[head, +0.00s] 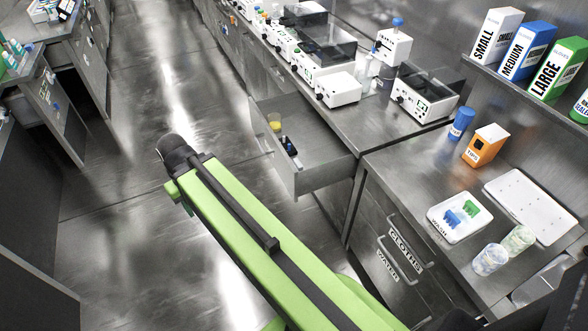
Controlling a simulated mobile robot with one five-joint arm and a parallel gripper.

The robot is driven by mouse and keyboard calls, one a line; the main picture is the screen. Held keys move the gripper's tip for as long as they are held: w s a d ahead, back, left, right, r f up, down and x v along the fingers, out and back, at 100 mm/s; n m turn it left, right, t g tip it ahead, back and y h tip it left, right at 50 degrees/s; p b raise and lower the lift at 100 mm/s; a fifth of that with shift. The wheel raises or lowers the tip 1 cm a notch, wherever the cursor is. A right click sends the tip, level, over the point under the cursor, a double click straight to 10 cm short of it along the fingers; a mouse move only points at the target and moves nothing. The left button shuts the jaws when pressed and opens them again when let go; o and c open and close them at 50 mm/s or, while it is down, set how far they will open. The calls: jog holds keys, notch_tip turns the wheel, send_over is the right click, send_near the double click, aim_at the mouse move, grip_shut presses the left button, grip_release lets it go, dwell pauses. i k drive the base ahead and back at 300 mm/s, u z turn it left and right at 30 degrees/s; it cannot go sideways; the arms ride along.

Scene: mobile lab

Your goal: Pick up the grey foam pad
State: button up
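I cannot make out a grey foam pad anywhere in the head view. My green and black arm reaches from the bottom edge up to the left over the floor and ends in a dark joint. My gripper's fingers do not show; they are out of view or hidden behind the arm. An open drawer (325,177) stands out from the bench to the right of the arm's end. It holds a yellow cup (274,122) and a small dark item with blue (290,148). Part of the drawer's inside is hidden by its front and side walls.
The right bench holds a white tray (456,234) with blue and green pieces, a white board (528,204), an orange box (485,146), a blue cylinder (461,124) and two clear cups. Closed drawers labelled CLOTHS and WATER lie below. The aisle floor (125,215) left of the arm is clear.

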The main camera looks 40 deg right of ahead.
aim_at(298, 164)
jog(key=z, duration=0.05)
jog(key=i, duration=1)
jog(key=u, duration=0.05)
